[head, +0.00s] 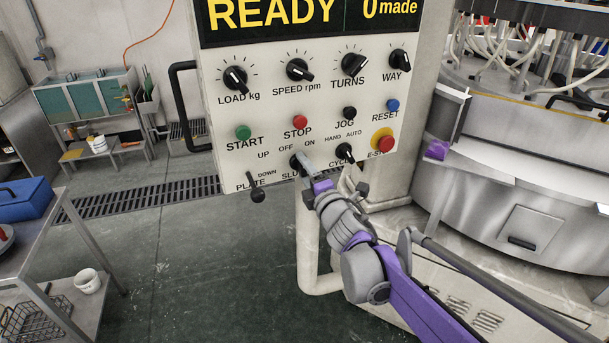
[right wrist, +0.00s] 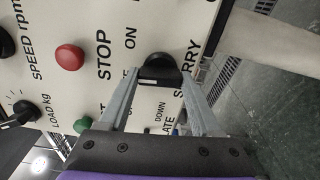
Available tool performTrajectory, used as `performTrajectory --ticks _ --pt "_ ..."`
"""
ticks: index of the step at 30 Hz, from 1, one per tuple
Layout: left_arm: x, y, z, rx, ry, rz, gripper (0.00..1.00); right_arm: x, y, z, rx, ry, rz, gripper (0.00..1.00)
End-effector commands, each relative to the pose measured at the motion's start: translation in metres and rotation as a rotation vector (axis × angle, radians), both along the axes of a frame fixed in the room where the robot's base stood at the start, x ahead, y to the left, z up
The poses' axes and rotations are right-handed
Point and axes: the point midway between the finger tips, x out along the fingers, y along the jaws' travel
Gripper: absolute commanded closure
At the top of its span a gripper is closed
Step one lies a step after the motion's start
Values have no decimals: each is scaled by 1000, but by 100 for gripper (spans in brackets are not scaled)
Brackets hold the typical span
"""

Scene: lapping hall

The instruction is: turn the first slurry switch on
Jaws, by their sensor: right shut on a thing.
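The control panel (head: 225,165) faces me. Its black slurry switch (head: 295,161) sits in the bottom row below the OFF and ON marks, with its SLURRY label partly hidden by my gripper. My right gripper (head: 304,161) reaches up to it from the lower right and is shut on its knob. In the right wrist view the knob (right wrist: 160,69) is between the two finger tips. Which mark it points to I cannot tell. My left gripper is not in view.
The plate lever (head: 257,193) is left of the slurry switch and the cycle switch (head: 346,153) is right of it. Start (head: 243,132), stop (head: 300,122) and the red emergency stop (head: 383,140) are above. A steel cart (head: 85,245) stands far left.

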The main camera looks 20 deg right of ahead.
Motion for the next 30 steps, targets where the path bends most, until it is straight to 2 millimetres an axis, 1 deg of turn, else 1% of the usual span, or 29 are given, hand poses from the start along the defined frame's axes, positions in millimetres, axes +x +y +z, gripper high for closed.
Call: performTrajectory --ticks 1,3,15,22,30 --pt "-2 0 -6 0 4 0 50 0 0 -3 45 6 1 91" --pt "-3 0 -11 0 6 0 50 0 0 -2 111 15 1 91" --pt "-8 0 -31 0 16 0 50 0 0 -1 446 60 1 91" --pt "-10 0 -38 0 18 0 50 0 0 0 569 76 1 91" --pt "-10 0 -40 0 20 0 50 0 0 1 634 84 1 91"
